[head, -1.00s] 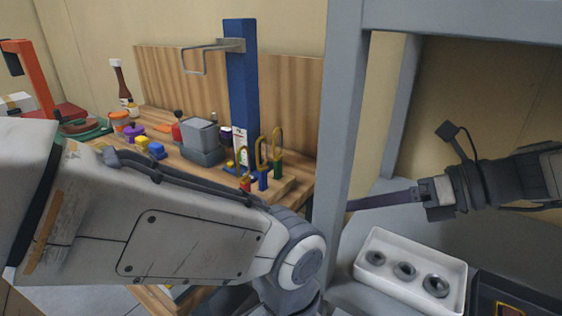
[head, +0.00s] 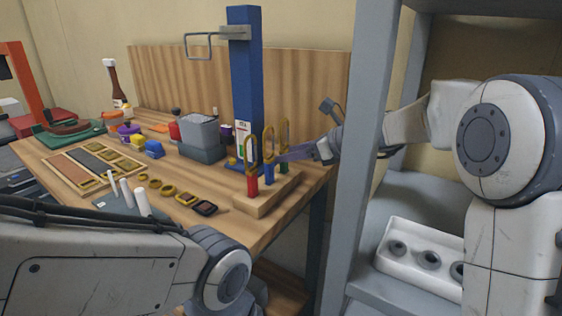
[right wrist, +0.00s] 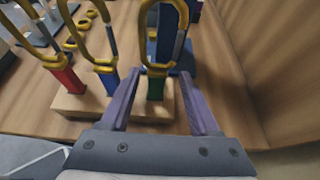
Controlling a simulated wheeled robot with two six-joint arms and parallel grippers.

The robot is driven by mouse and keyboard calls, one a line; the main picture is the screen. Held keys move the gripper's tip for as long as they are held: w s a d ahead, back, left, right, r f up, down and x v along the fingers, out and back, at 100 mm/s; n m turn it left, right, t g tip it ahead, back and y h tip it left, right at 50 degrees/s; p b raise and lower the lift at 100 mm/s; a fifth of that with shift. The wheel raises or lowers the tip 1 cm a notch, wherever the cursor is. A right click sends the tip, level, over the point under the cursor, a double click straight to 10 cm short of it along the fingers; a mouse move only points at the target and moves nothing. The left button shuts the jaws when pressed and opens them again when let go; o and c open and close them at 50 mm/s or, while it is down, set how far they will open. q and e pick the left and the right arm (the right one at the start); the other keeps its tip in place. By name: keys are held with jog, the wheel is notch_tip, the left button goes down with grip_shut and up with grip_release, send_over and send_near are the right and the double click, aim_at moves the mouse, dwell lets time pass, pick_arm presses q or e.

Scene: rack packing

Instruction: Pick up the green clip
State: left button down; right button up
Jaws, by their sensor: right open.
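The green clip (right wrist: 156,88) stands upright in a wooden block (right wrist: 140,110), with a gold loop above it. It is the rearmost of three clips in the head view, where the green clip (head: 284,167) is partly hidden. A blue clip (right wrist: 109,80) and a red clip (right wrist: 68,78) stand in the same block. My right gripper (right wrist: 159,76) is open, its two purple fingers on either side of the green clip, with gaps visible. In the head view, my right gripper (head: 290,155) reaches in from the right. My left gripper is not in view.
A blue post (head: 246,80) rises behind the clips. A grey bin (head: 200,133) is left of it. A grey rack upright (head: 362,150) stands beside my right arm. A white tray (head: 382,258) with rings sits on the rack shelf. Gold rings (head: 167,190) lie on the table.

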aim_at(277, 170)
jog(key=x, duration=0.2)
jog(key=b+x, duration=0.1)
jog(key=x, duration=0.1)
jog(key=shift+s+a+f, duration=0.1)
jog(key=shift+s+f, duration=0.1)
jog(key=shift+f, duration=0.15)
jog(key=shift+w+a+f, duration=0.15)
jog(key=shift+w+a, duration=0.15)
jog(key=shift+a, duration=0.05)
grip_shut()
